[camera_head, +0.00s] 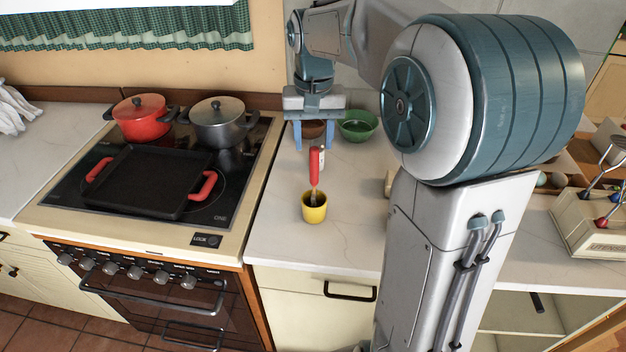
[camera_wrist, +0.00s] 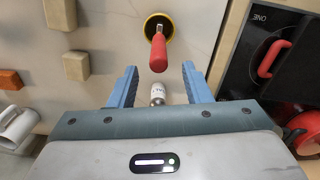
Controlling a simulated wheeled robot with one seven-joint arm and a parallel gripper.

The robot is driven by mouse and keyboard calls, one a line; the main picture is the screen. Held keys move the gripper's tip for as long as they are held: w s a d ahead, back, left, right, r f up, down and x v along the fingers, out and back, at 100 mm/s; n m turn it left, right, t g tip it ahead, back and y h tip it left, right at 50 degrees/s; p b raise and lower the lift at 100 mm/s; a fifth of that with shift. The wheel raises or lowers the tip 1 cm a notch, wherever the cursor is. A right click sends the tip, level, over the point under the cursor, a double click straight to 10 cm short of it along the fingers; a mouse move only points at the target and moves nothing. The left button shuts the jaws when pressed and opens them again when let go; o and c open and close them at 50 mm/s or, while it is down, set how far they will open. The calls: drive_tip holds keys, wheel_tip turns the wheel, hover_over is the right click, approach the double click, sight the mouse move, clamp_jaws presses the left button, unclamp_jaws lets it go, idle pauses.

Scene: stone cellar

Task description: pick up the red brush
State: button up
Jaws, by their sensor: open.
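The red brush (camera_head: 315,166) stands handle up in a small yellow cup (camera_head: 314,209) on the pale counter, right of the stove. In the wrist view the red handle (camera_wrist: 158,54) points toward my gripper, just ahead of the gap between the fingers, and the yellow cup (camera_wrist: 150,22) is at the top. My gripper (camera_head: 313,145) is open, pointing down behind the brush, with its fingers apart. It also shows in the wrist view (camera_wrist: 160,72). No finger appears to touch the brush. The bristle end is mostly hidden in the cup.
A small white bottle (camera_wrist: 157,95) shows between my fingers, close behind the brush. A brown bowl (camera_head: 312,129) and green bowl (camera_head: 358,125) stand behind. The stove holds a black tray (camera_head: 150,180), a red pot (camera_head: 140,120) and a grey pot (camera_head: 219,124). Counter left of the cup is clear.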

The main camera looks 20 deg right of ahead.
sight(314, 166)
drive_tip(key=f, duration=0.3)
drive_tip(key=f+p, duration=0.1)
drive_tip(key=f, duration=0.3)
drive_tip(key=shift+s+f, duration=0.2)
drive_tip(key=shift+f, duration=0.05)
drive_tip(key=shift+c, duration=0.3)
clamp_jaws()
